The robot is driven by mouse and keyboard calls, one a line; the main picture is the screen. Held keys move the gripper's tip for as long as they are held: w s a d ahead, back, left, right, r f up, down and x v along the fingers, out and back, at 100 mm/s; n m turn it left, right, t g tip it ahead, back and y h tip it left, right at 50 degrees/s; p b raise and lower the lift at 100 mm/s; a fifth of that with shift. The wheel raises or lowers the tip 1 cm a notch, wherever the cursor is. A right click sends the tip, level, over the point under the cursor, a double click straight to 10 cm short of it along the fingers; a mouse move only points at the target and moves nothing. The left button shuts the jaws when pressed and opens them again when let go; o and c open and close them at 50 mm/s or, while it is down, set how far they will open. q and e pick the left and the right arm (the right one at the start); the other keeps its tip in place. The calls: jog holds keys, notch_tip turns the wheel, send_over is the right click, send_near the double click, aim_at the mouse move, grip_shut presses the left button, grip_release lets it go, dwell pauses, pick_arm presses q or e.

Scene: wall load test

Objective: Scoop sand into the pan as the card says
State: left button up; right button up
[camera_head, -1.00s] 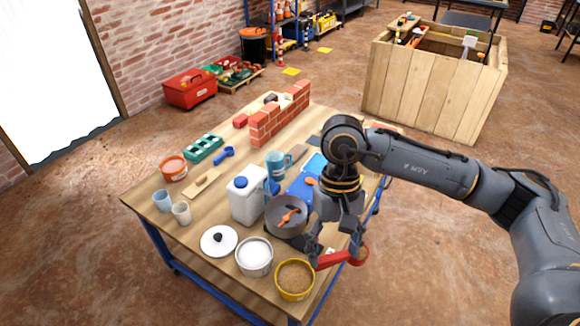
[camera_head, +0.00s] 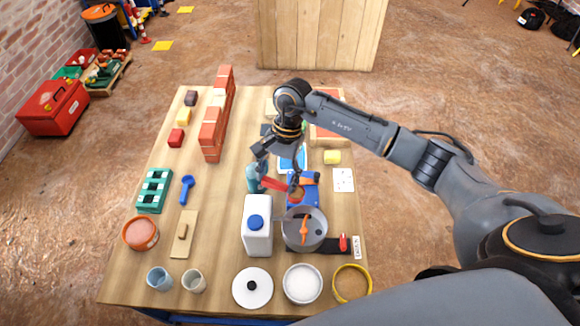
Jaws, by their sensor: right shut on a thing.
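I cannot tell what the scoop holds. A grey pan (camera_head: 290,236) stands behind the white bowl, with an orange utensil (camera_head: 304,230) inside. A blue item (camera_head: 312,194) lies just behind the pan, partly hidden by the gripper. A white card (camera_head: 343,180) lies at the right edge; its writing is too small to read. My left gripper is out of view.
A white jug (camera_head: 257,232) stands left of the pan. A white bowl (camera_head: 302,284) and a lid (camera_head: 252,288) are in front. A brick wall (camera_head: 212,135) stands at back left. The table (camera_head: 165,275) has bare patches on its left side.

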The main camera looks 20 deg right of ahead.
jog(key=d+f+m+t+p, duration=0.2)
jog(key=d+f+m+p, duration=0.35)
jog(key=f+m, duration=0.2)
pick_arm(q)
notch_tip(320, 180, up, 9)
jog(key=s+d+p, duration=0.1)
jog(key=p, duration=0.1)
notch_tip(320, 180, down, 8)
jog(key=b, duration=0.8)
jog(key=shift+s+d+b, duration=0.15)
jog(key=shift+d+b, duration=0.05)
jog(key=shift+b, duration=0.1)
pick_arm(e)
jog(key=shift+s+d+f+n+t+y, duration=0.1)
jog(key=shift+s+f+n+t+y, duration=0.45)
jog(key=shift+t, duration=1.3)
jog(key=shift+s+d+f+t+y, duration=0.15)
jog(key=shift+s+t, duration=0.75)
jog(key=shift+t, duration=0.9)
jog(key=shift+s+f+n+t+y, duration=0.35)
jog(key=shift+s+t, duration=0.35)
jog(key=shift+t, duration=1.15)
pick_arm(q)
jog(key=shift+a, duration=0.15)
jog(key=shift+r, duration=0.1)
